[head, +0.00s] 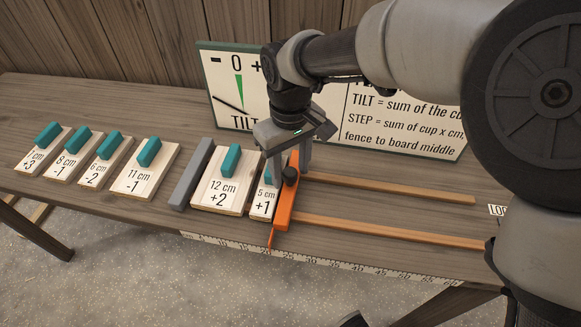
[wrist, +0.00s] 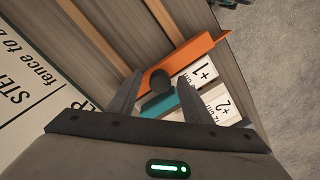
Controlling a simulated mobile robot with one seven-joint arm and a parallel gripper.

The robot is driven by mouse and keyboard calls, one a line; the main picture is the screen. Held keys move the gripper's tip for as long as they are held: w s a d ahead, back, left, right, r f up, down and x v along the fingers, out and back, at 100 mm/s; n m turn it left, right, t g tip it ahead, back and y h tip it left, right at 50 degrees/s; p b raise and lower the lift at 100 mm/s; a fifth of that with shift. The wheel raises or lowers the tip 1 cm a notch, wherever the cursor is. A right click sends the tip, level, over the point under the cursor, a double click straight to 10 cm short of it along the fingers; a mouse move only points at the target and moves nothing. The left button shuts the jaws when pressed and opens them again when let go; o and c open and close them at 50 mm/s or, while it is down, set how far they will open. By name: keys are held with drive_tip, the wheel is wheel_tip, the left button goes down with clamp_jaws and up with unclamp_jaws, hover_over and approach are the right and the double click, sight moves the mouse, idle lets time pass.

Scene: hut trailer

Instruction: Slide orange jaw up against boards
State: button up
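The orange jaw (head: 282,215) stands across the two wooden rails, with a dark round knob (head: 290,177) on top. It is right beside the 5 cm +1 board (head: 262,205); I cannot tell whether they touch. The 12 cm +2 board (head: 213,194) lies between that board and the grey fence (head: 191,174). The jaw also shows in the wrist view (wrist: 178,52). My gripper (head: 288,164) is low over the jaw, its fingers apart. In the wrist view the knob (wrist: 160,78) appears between the fingertips (wrist: 158,82), with gaps either side. The gripper partly hides the 5 cm board's teal handle.
Several handled boards, including the 11 cm -1 board (head: 140,173), lie left of the fence. Bare rails (head: 390,232) run right of the jaw. A ruler (head: 330,264) lines the bench's front edge. A sign (head: 400,125) stands behind.

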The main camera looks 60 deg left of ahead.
sight(290, 172)
wheel_tip(290, 172, up, 17)
drive_tip(key=p, duration=0.2)
drive_tip(key=shift+r, duration=0.2)
drive_tip(key=shift+c, duration=0.2)
